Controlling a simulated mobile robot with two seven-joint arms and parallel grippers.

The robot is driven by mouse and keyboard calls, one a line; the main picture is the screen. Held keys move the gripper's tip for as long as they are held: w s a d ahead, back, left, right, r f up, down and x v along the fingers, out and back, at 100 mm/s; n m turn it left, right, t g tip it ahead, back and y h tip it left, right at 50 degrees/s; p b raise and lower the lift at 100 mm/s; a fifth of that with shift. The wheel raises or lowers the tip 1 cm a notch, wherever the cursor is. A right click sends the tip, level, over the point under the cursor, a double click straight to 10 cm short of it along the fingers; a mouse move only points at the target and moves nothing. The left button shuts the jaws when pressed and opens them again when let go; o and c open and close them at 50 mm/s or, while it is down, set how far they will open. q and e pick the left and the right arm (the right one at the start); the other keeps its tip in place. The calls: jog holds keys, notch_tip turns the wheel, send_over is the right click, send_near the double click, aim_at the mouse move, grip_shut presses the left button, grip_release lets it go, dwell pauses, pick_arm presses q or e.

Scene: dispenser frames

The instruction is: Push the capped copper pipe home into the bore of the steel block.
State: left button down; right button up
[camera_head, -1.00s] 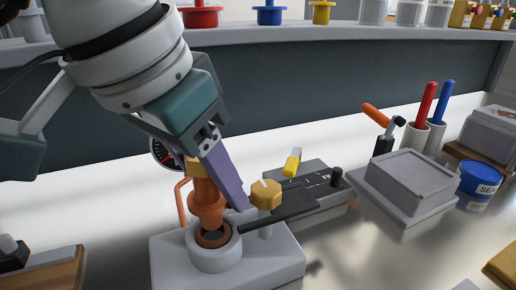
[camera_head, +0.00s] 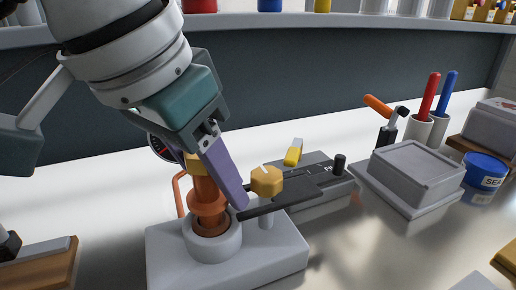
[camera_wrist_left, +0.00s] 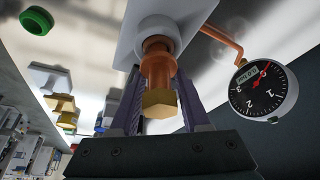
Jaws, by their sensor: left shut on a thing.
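The copper pipe (camera_head: 208,200) has a gold hexagonal cap, which shows clearly in the left wrist view (camera_wrist_left: 160,102). The steel block (camera_head: 272,248) is pale grey, with a raised round collar around its bore. The pipe stands roughly upright, its lower end in the mouth of the bore and its wider copper flange still above the rim. How deep it sits is hidden. My left gripper (camera_wrist_left: 157,95) is shut on the capped pipe, with purple fingers either side of it. In the head view, one finger and the gripper body cover part of the cap. My right gripper is not in view.
A gold knob (camera_head: 266,181) and dark lever (camera_head: 292,194) stand close right of the pipe. A round gauge (camera_wrist_left: 263,90) on a bent copper tube is beside the block. A grey lidded box (camera_head: 418,176) and blue tub (camera_head: 484,171) are at right. A shelf runs behind.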

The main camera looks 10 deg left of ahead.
pick_arm(q)
jog(key=shift+r, duration=0.1)
jog(key=shift+r, duration=0.45)
dwell(0.4)
jog(key=shift+b, duration=0.3)
dwell(0.6)
jog(key=shift+b, duration=0.45)
dwell(0.4)
jog(key=shift+b, duration=0.4)
